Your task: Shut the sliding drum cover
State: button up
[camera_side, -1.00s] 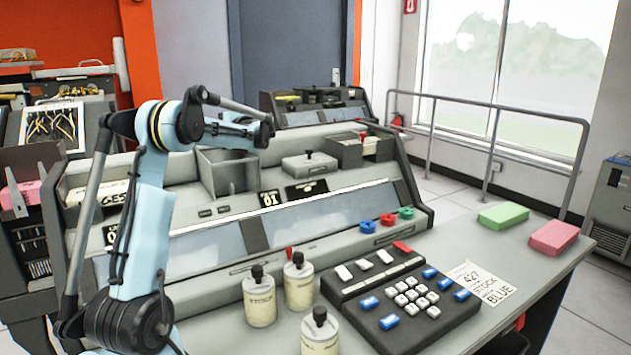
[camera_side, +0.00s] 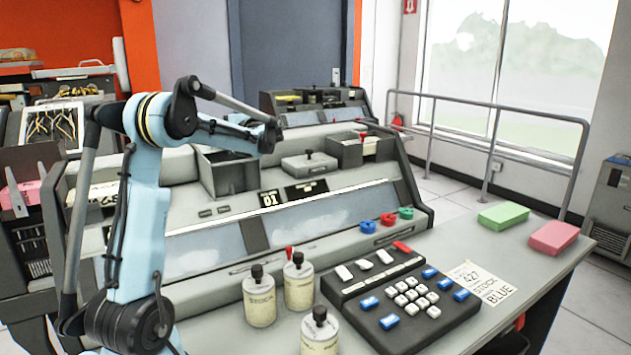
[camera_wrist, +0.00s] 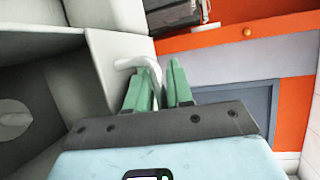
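I cannot tell for certain which part is the drum cover. The grey sloped console carries a long glazed panel (camera_side: 330,218) with a pale strip along its upper edge. In the wrist view, my gripper (camera_wrist: 160,80) shows two green fingers close together with a narrow gap. A white bent bar (camera_wrist: 140,64) runs beside and apparently between them; I cannot tell whether they touch it. In the side view, the arm's far end reaches over the back left of the console, and its fingertips cannot be made out.
An open grey bin (camera_side: 229,172) stands on the console under the arm's end. Labelled bottles (camera_side: 299,282) and a keypad (camera_side: 408,300) occupy the front. Green (camera_side: 503,216) and pink (camera_side: 553,237) blocks lie at the right. A rail (camera_side: 480,140) runs behind.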

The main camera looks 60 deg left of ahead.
jog(key=v, duration=1.2)
jog(key=shift+o, duration=0.2)
